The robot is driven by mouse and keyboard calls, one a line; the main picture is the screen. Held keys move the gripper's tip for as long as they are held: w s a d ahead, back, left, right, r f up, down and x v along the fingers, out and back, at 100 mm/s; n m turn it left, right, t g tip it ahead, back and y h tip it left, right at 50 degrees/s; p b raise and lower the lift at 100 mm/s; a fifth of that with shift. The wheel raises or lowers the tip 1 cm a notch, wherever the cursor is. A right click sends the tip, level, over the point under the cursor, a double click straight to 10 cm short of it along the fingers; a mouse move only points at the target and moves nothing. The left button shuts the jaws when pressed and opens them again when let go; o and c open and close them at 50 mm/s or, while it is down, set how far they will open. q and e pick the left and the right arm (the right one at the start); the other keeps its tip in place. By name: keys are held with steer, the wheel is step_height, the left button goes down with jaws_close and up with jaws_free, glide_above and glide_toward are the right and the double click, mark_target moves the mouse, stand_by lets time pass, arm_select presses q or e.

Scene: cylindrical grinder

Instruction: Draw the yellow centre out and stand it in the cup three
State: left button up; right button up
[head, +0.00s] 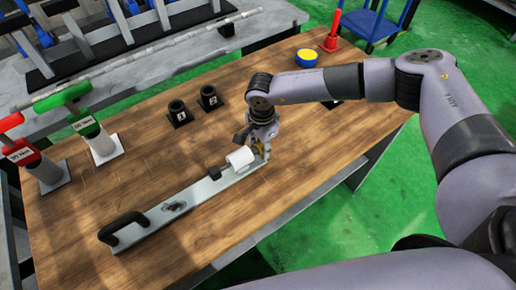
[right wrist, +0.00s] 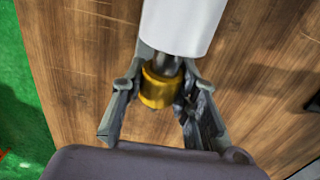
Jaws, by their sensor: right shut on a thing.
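My right gripper (head: 260,151) is shut on the yellow centre (right wrist: 157,88), seen best in the right wrist view between its fingers. A dark shank (right wrist: 165,64) runs from the yellow part to the end of the white cylinder (right wrist: 182,25); how far it goes in is hidden. The white cylinder also shows in the head view (head: 239,158), lying on the long metal base (head: 190,202). Two black cups (head: 179,113) (head: 208,97) stand on the table behind it; their number labels are too small to read surely. My left gripper is not in view.
The wooden table (head: 130,180) has a red-handled gauge (head: 30,160) and a green-handled gauge (head: 95,135) at left. A yellow and blue round pot (head: 307,57) and a red cone (head: 332,38) stand at the back right. A small dark object by my right arm is mostly hidden.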

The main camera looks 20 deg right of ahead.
jaws_close()
steer(key=shift+w+d, duration=0.1)
steer(key=shift+w+d+b, duration=0.35)
steer(key=shift+w+d, duration=0.1)
steer(key=shift+d, duration=0.85)
steer(key=shift+w+d+b, duration=0.4)
steer(key=shift+w+d, duration=0.1)
steer(key=shift+d, duration=0.8)
steer(key=shift+w+d+b, duration=0.35)
steer(key=shift+w+d, duration=0.1)
steer(key=shift+d, duration=0.85)
steer(key=shift+r, duration=0.15)
steer(key=shift+r+p, duration=1.6)
steer(key=shift+r, duration=1.3)
